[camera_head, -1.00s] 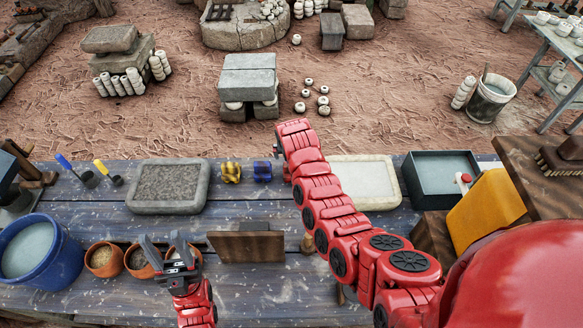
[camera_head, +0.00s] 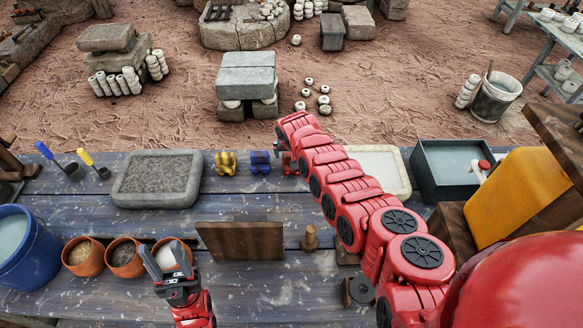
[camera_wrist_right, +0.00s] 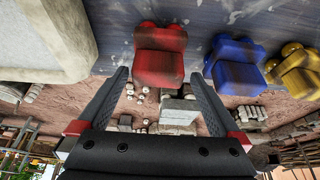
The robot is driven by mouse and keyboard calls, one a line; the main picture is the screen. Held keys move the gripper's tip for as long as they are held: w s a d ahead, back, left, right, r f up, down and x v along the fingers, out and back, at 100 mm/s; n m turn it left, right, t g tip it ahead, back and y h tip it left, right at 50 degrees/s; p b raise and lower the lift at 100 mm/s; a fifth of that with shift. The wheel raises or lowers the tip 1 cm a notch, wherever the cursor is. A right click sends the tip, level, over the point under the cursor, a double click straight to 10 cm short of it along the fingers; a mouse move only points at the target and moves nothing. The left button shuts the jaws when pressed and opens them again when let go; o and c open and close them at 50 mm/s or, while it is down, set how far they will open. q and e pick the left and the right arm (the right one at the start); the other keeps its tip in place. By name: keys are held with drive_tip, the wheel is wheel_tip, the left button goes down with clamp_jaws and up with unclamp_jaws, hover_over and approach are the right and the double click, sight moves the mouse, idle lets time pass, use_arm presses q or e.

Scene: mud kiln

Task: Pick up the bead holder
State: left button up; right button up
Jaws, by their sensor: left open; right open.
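Three small lumpy holders stand in a row on the blue table, and I take them to be bead holders. The yellow holder (camera_head: 226,163) and blue holder (camera_head: 260,162) show clearly in the head view; the red holder is largely lost behind my right arm there. In the right wrist view the red holder (camera_wrist_right: 159,55) lies between the open, empty fingers of my right gripper (camera_wrist_right: 160,85), with the blue holder (camera_wrist_right: 236,66) and yellow holder (camera_wrist_right: 297,75) beside it. Contact cannot be told. My left gripper (camera_head: 163,247) is open and empty near the clay bowls.
A grey stone tray (camera_head: 122,190) lies left of the holders, and a pale tray (camera_head: 398,170) lies right, partly behind my right arm. A brown wooden block (camera_head: 240,241) stands in front. Clay bowls (camera_head: 124,268) and a blue bucket (camera_head: 40,262) occupy the left.

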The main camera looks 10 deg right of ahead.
drive_tip(key=shift+s+b+x, duration=0.15)
drive_tip(key=shift+b+x, duration=1.2)
drive_tip(key=shift+b, duration=0.85)
drive_tip(key=shift+s+b+x, duration=0.15)
drive_tip(key=shift+b+x, duration=1.25)
drive_tip(key=shift+b, duration=0.75)
drive_tip(key=shift+f, duration=0.1)
drive_tip(key=shift+r, duration=0.25)
drive_tip(key=c, duration=1.5)
wheel_tip(320, 180, up, 10)
drive_tip(key=p, duration=0.8)
drive_tip(key=shift+r+p, duration=0.1)
drive_tip(key=shift+p, duration=0.3)
